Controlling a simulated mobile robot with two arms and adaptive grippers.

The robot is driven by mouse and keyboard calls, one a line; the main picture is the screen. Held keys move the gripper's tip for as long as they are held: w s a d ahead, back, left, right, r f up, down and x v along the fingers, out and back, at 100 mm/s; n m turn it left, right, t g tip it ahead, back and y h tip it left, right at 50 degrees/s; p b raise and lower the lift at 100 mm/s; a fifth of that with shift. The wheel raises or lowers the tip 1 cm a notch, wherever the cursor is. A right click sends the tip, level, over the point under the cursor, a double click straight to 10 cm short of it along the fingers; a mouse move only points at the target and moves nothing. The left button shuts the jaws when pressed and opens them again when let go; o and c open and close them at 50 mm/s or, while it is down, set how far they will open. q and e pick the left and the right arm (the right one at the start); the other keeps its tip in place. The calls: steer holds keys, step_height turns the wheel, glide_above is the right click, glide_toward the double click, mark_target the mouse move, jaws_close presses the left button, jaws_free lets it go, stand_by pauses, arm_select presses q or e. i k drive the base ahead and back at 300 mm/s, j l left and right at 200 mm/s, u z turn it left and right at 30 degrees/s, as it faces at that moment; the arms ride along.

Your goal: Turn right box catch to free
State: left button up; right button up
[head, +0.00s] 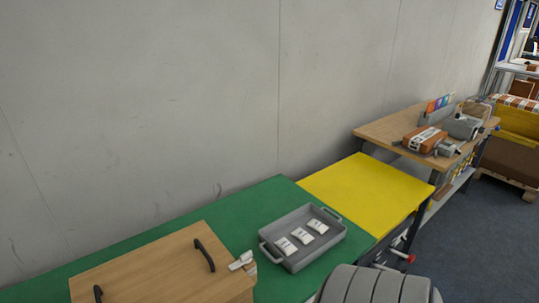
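A wooden box (150,275) with a flat lid stands at the lower left on the green table surface, cut off by the bottom edge of the head view. Two black handles show on it, one near its right end (205,255) and one at its lower left (98,293). A small white catch (240,261) sits at the box's right edge. It sticks out towards the right, and I cannot tell its exact setting.
A grey tray (330,236) with three white packets stands on the green surface (283,190), right of the catch. A bare yellow surface (365,190) adjoins it. A wooden table (375,130) with a brown-and-grey device stands farther right. A grey wall runs behind.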

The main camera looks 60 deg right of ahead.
mark_target(245, 258)
steer(key=z, duration=1.65)
